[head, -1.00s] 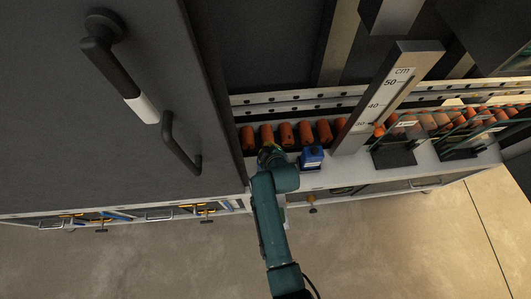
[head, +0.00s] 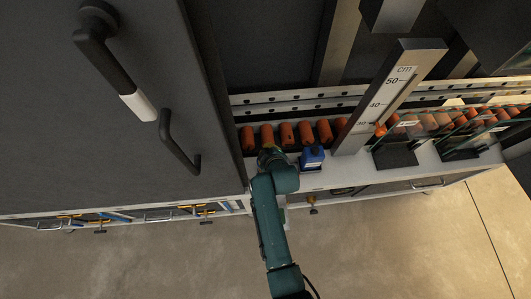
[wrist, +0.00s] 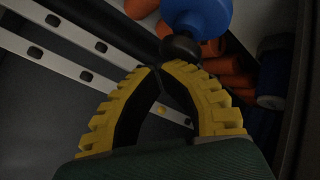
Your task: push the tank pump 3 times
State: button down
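In the wrist view, a rounded blue body (wrist: 202,14) with a black knob-like end (wrist: 180,47) is just beyond my fingertips. It may be the tank pump, but I cannot tell for sure. My gripper (wrist: 165,70) has yellow ridged fingers that arch together until their tips meet, with nothing visible between them. The knob is very close to the tips; I cannot tell whether they touch. In the head view, my gripper (head: 268,154) is low at the bench, largely hidden by my wrist, left of a small blue container (head: 312,158).
A row of orange cylinders (head: 286,134) lies behind my gripper on the white bench (head: 345,177). A tall centimetre scale (head: 387,100) stands to the right, with dark stands (head: 395,157) beyond. A large dark panel with a handle (head: 180,150) fills the left.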

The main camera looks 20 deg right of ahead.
jog(key=shift+s+f, duration=0.15)
jog(key=shift+f, duration=0.05)
jog(key=shift+r+p, duration=1.6)
jog(key=shift+r, duration=0.1)
notch_tip(320, 180, up, 5)
jog(key=p, duration=0.4)
dwell(1.1)
